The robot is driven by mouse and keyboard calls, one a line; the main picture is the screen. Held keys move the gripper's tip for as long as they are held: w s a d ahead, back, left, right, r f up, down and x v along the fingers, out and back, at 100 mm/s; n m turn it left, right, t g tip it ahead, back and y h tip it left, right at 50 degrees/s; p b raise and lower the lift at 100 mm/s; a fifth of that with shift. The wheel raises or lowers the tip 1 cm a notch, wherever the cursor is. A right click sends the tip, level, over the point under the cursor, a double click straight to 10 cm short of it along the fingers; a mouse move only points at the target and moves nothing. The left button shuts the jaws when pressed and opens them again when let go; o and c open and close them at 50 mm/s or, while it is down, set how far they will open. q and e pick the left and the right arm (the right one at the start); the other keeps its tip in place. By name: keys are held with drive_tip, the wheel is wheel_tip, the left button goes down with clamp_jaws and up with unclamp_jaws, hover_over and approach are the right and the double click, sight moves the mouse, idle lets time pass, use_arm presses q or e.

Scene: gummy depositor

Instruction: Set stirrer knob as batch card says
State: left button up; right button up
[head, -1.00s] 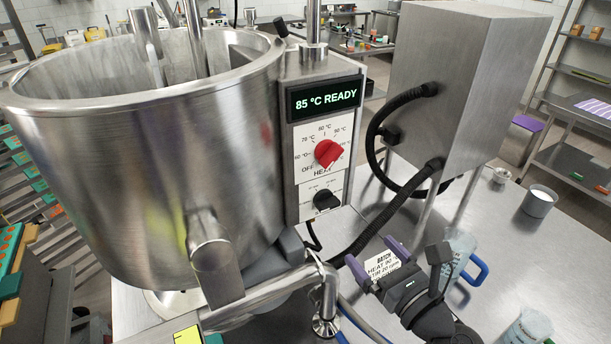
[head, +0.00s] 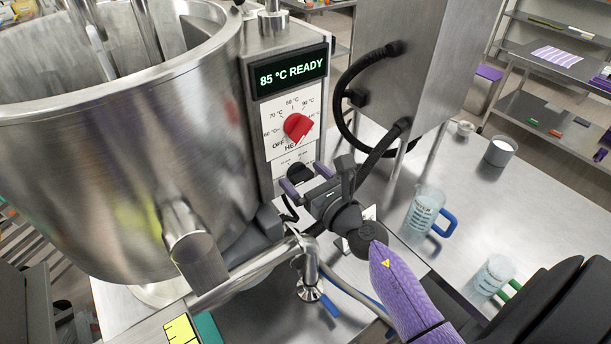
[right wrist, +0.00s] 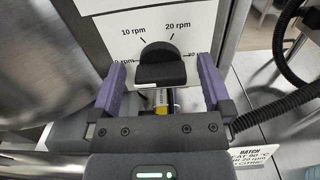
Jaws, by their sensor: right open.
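The black stirrer knob (right wrist: 161,66) shows in the right wrist view on a white dial plate with marks for 10 rpm and 20 rpm above it. I cannot tell which mark it points to. In the head view the knob (head: 300,172) is partly visible below the red heat knob. My right gripper (head: 304,178) is open at the dial, its purple fingers (right wrist: 162,78) on either side of the knob with gaps. My left gripper is out of view.
The red heat knob (head: 298,127) and the display (head: 289,74) reading "85 °C READY" are above the stirrer dial. The steel kettle (head: 120,170) stands left. Black hoses (head: 380,150) and measuring jugs (head: 424,212) are right. The bench at right has clear space.

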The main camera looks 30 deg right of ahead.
drive_tip(key=shift+c, duration=0.3)
drive_tip(key=c, duration=1.2)
drive_tip(key=shift+m, duration=0.3)
drive_tip(key=m+p, duration=0.1)
drive_tip(key=m, duration=0.3)
drive_tip(key=shift+d+m, duration=0.1)
drive_tip(key=shift+m, duration=0.3)
drive_tip(key=m+p, duration=0.1)
drive_tip(key=m, duration=0.5)
drive_tip(key=shift+d+f, duration=0.1)
drive_tip(key=m+p, duration=0.1)
drive_tip(key=m, duration=0.5)
drive_tip(key=shift+f+m+p, duration=0.1)
drive_tip(key=shift+m+p, duration=0.25)
drive_tip(key=shift+m, duration=0.05)
drive_tip(key=m+p, duration=0.1)
drive_tip(key=m, duration=0.4)
drive_tip(key=shift+f, duration=0.2)
drive_tip(key=shift+m, duration=0.4)
